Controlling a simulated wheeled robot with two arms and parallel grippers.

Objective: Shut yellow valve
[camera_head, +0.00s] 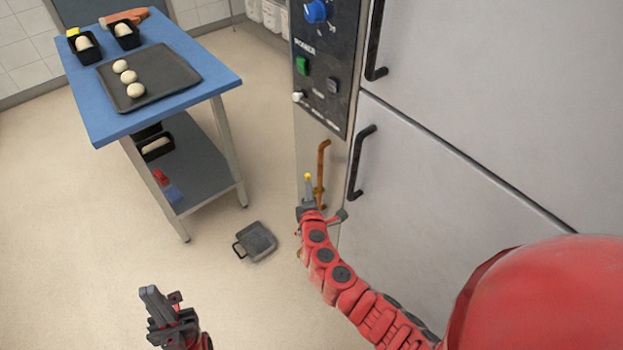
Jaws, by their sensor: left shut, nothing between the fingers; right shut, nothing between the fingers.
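The yellow valve (308,176) shows as a small yellow tip low on the oven's left front, beside a vertical copper-coloured pipe (323,158). My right gripper (309,186) is shut and empty, with its fingers right at the yellow tip. The gripper hides part of the valve and the lower pipe, and I cannot tell whether it touches the valve. My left gripper (150,291) is shut and empty, low over the floor at the bottom left, well away from the valve.
The oven's control panel (325,75) is above the valve, and black door handles (360,163) stick out to its right. A blue table (100,108) with a dark tray (176,77) stands at the left. A dark pan (257,240) lies on the floor.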

